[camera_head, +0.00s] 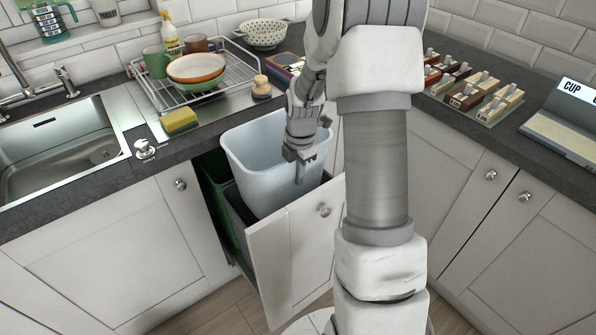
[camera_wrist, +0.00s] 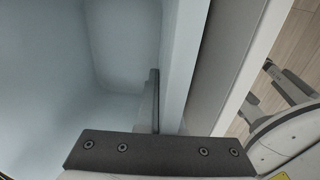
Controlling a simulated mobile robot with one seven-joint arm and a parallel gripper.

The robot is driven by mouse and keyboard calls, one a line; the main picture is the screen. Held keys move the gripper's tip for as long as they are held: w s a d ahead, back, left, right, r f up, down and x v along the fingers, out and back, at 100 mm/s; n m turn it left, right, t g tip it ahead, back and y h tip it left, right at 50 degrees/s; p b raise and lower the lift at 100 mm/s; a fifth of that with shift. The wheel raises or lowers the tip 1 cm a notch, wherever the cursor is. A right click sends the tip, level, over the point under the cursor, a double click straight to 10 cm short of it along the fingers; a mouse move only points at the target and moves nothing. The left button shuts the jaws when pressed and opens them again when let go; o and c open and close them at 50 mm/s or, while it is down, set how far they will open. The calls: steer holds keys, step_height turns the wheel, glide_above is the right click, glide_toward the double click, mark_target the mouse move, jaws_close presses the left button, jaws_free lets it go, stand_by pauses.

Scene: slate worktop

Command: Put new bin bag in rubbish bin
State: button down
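The rubbish bin (camera_head: 262,180) is a pale blue-white tub in the pulled-out cabinet drawer (camera_head: 292,245). Its rim rises well above the drawer front. My gripper (camera_head: 301,170) points down at the bin's near right wall and appears shut on that wall. In the wrist view, one dark finger (camera_wrist: 155,100) is against the inner side of the bin wall (camera_wrist: 184,55); the other finger is hidden there. The visible inside of the bin (camera_wrist: 60,80) looks bare. No bin bag shows in either view.
The sink (camera_head: 60,150), yellow sponge (camera_head: 179,121) and dish rack (camera_head: 185,95) are at the left. A block display (camera_head: 472,90) is on the right worktop. My arm hides part of the middle.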

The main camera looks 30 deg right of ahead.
step_height(320, 180, down, 22)
steer(key=b, duration=1.3)
steer(key=shift+r, duration=0.25)
steer(key=c, duration=1)
jaws_free()
steer(key=shift+r, duration=0.1)
steer(key=r+p, duration=0.2)
steer(key=r, duration=0.3)
steer(key=r+p, duration=0.1)
steer(key=r, duration=0.5)
steer(key=s+r+p, duration=0.1)
steer(key=r+p, duration=0.1)
steer(key=r, duration=0.4)
steer(key=shift+s+d+r+p, duration=0.1)
steer(key=shift+r+p, duration=0.05)
steer(key=shift+p, duration=0.15)
step_height(320, 180, up, 16)
steer(key=p, duration=1.5)
glide_above(300, 188)
steer(key=s, duration=0.2)
steer(key=shift+w+a, duration=0.2)
steer(key=shift+a, duration=0.1)
